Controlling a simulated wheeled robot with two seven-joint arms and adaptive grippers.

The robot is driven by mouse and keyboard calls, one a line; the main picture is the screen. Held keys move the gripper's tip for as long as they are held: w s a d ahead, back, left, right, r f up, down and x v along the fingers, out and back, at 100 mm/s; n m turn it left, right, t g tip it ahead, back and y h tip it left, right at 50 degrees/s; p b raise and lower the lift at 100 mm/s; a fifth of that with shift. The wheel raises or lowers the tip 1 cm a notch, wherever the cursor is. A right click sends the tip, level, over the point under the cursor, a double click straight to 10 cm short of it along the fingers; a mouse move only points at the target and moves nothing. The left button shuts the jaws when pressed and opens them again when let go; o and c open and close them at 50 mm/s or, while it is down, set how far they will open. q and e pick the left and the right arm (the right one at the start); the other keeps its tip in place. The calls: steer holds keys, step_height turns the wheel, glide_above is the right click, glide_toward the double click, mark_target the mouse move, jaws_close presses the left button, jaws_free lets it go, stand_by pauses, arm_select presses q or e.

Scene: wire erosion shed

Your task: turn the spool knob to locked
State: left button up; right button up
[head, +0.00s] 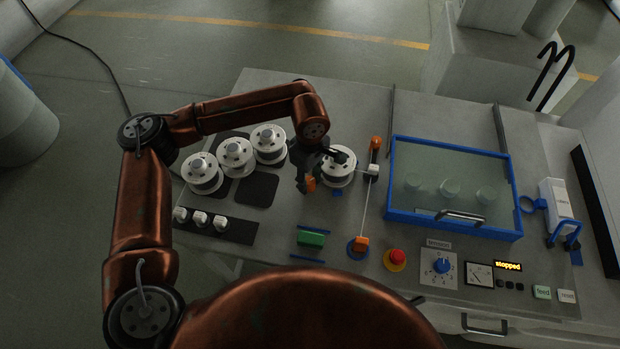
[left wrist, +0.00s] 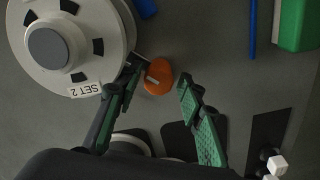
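The orange spool knob (head: 311,184) with a pale pointer line is beside the mounted white spool (head: 339,163) on the machine's grey top. In the left wrist view the knob (left wrist: 158,77) shows between the fingertips of my left gripper (left wrist: 160,78). The left gripper (head: 306,180) is open, with green-padded fingers on either side of the knob. One finger is close to the knob, and I cannot tell whether it touches. The spool (left wrist: 62,45) bears a "SET 2" label. My right gripper is not in view.
Three white spools (head: 235,152) stand on dark pads to the left. A green block (head: 311,239), orange wire guides (head: 361,244), a red stop button (head: 396,258) and a blue-framed glass cover (head: 448,222) lie to the front and right. The display (head: 508,266) reads "stopped".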

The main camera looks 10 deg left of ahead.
mark_target(310, 180)
arm_select(q)
steer(key=shift+r, duration=0.1)
steer(key=shift+r, duration=3.95)
